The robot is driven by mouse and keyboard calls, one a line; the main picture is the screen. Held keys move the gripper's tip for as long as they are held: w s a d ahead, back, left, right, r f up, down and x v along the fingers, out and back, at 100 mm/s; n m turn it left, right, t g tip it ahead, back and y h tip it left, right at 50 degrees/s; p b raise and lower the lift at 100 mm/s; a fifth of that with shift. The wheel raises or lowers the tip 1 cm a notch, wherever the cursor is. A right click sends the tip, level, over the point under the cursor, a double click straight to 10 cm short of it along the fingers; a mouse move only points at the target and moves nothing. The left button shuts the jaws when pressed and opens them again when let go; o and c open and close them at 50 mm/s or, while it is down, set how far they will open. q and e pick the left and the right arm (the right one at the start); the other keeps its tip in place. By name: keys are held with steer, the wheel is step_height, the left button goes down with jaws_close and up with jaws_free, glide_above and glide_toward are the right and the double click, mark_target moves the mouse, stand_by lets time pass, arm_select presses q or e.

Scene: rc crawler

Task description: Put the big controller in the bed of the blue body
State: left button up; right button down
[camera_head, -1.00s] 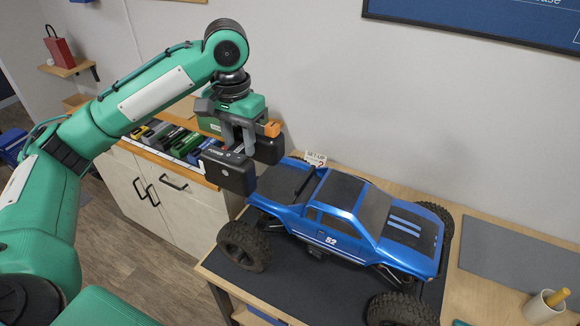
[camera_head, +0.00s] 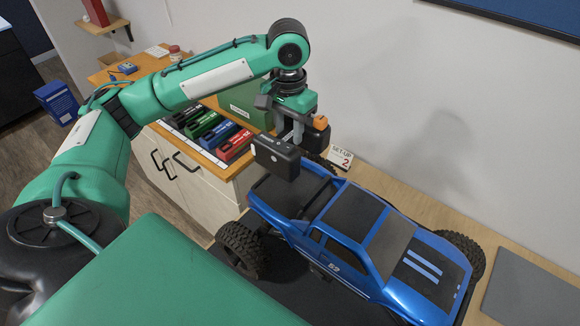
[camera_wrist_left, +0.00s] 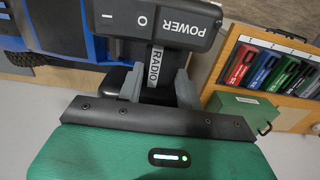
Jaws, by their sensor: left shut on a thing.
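My left gripper (camera_head: 297,130) is shut on the big controller (camera_head: 275,158), a black box-shaped part with a narrower middle. In the left wrist view the controller (camera_wrist_left: 150,22) shows POWER and RADIO labels, and the gripper's fingers (camera_wrist_left: 158,84) clasp the narrow middle. The blue body (camera_head: 345,240) is a pickup shell on a truck with big black tyres. Its dark open bed (camera_head: 292,194) faces up at the rear. In the head view the controller hangs over the bed's rear edge; the exact gap is hidden. The wrist view shows the bed (camera_wrist_left: 58,25) left of the controller. My right gripper is out of view.
A wooden cabinet (camera_head: 185,170) at the left holds a row of coloured packs (camera_head: 208,130) and a green box (camera_head: 246,105). A grey mat (camera_head: 528,290) lies on the bench at the right. The wall is close behind.

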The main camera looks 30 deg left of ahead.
arm_select(q)
step_height(320, 180, down, 13)
steer(key=shift+r+p, duration=0.1)
steer(key=shift+p, duration=0.95)
steer(key=o, duration=1.2)
steer(key=shift+s, duration=0.1)
steer(key=shift+r, duration=0.1)
step_height(320, 180, up, 11)
steer(key=b, duration=0.2)
steer(key=shift+b, duration=0.4)
steer(key=shift+r, duration=0.4)
